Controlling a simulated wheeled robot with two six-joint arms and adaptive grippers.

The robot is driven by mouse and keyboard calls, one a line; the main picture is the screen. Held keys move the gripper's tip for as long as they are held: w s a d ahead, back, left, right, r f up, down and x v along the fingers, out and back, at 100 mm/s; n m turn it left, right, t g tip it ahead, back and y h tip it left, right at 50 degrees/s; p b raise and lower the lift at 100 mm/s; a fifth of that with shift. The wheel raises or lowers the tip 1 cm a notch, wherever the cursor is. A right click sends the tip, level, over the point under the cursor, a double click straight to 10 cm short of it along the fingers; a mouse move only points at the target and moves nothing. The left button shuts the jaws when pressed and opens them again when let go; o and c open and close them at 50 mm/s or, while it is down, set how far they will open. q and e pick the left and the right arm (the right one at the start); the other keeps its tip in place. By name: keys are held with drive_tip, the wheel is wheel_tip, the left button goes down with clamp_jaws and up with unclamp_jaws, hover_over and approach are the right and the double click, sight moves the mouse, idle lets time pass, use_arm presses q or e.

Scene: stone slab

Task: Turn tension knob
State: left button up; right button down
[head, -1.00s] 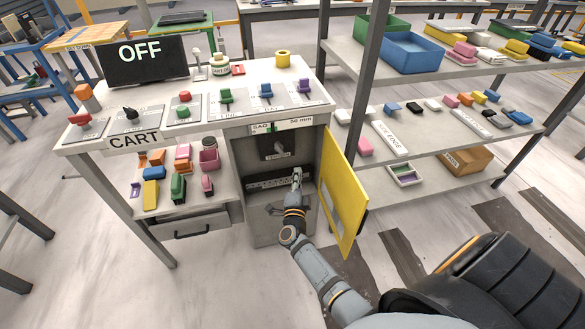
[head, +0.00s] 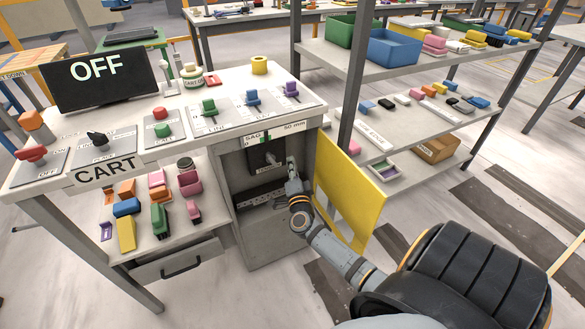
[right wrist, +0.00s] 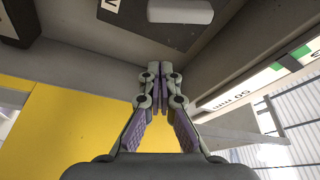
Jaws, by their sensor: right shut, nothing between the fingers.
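The tension knob (head: 271,158) is a small grey handle on a dark plate inside the open cabinet, under the SAG scale (head: 255,139). My right gripper (head: 291,168) is at the cabinet opening, just right of and below the knob. In the right wrist view the fingers (right wrist: 160,75) are together and empty, with a gap between them and the knob. My left gripper is not in view.
The yellow cabinet door (head: 345,192) stands open to the right of my right arm. The SAG scale's green mark also shows in the right wrist view (right wrist: 300,52). A slotted metal strip (head: 262,197) lies below the knob. The display (head: 100,75) reads OFF.

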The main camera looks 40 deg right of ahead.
sight(271, 159)
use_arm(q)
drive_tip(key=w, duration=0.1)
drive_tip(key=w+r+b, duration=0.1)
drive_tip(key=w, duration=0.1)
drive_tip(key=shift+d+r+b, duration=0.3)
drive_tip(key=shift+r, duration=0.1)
use_arm(e)
drive_tip(key=w+a, duration=0.1)
drive_tip(key=w+a+f, duration=0.1)
drive_tip(key=shift+w+a+f, duration=0.15)
drive_tip(key=shift+w+f, duration=0.05)
drive_tip(key=shift+w, duration=0.2)
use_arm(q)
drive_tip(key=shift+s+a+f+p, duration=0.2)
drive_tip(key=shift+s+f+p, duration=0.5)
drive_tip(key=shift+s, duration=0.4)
use_arm(e)
drive_tip(key=shift+a+f+m+g, duration=0.25)
drive_tip(key=shift+a+m+g, duration=0.1)
drive_tip(key=shift+m, duration=0.25)
